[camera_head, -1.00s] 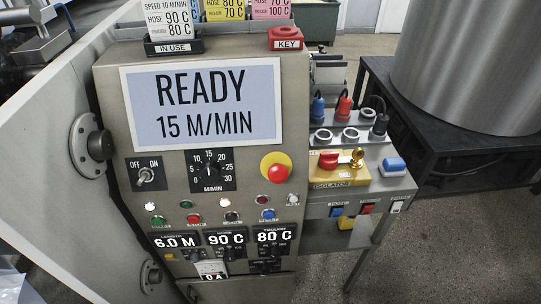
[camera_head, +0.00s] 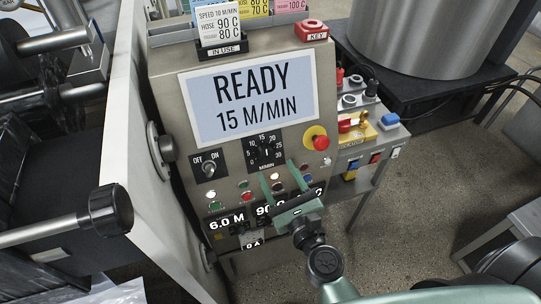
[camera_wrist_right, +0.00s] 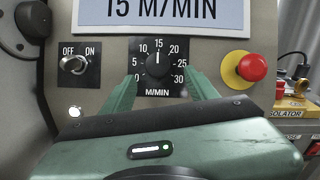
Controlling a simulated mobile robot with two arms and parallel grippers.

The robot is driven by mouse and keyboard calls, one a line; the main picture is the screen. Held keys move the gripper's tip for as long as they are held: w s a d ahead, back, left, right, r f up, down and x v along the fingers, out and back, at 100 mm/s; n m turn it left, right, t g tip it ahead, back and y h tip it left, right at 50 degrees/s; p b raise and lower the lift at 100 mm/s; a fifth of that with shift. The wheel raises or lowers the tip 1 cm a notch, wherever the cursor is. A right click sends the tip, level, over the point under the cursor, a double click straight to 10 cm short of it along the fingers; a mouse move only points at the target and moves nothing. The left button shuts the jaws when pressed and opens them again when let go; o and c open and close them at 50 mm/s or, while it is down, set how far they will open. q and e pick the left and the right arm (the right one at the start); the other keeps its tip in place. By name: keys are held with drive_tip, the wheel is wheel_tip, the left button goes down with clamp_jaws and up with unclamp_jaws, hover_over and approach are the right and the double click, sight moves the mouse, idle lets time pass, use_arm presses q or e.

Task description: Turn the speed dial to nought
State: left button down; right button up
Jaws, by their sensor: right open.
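The speed dial (camera_head: 265,152) is a black knob on a black square scale marked 0 to 30 M/MIN, on the grey control panel. In the right wrist view the dial (camera_wrist_right: 158,65) has its white pointer straight up at 15. The display (camera_head: 250,98) above reads READY, 15 M/MIN. My right gripper (camera_head: 279,175) is open and empty, just below the dial. In the right wrist view its green fingers (camera_wrist_right: 160,92) stand to the left and right of the scale's lower part, apart from the knob. My left gripper is not in view.
An OFF/ON toggle (camera_head: 209,168) is left of the dial and a red emergency button (camera_head: 320,143) on yellow is right of it. Several small buttons and readouts lie below, partly hidden by my gripper. A side shelf holds a yellow isolator (camera_head: 361,130).

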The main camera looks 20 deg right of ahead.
sight(268, 158)
drive_tip(key=w, duration=0.2)
drive_tip(key=w+p, duration=0.1)
drive_tip(key=w, duration=0.1)
drive_tip(key=shift+w+a+r, duration=0.1)
drive_tip(key=shift+a, duration=0.25)
drive_tip(key=shift+w, duration=0.45)
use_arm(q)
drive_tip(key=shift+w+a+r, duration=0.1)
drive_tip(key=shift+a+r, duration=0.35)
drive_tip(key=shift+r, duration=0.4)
use_arm(e)
clamp_jaws()
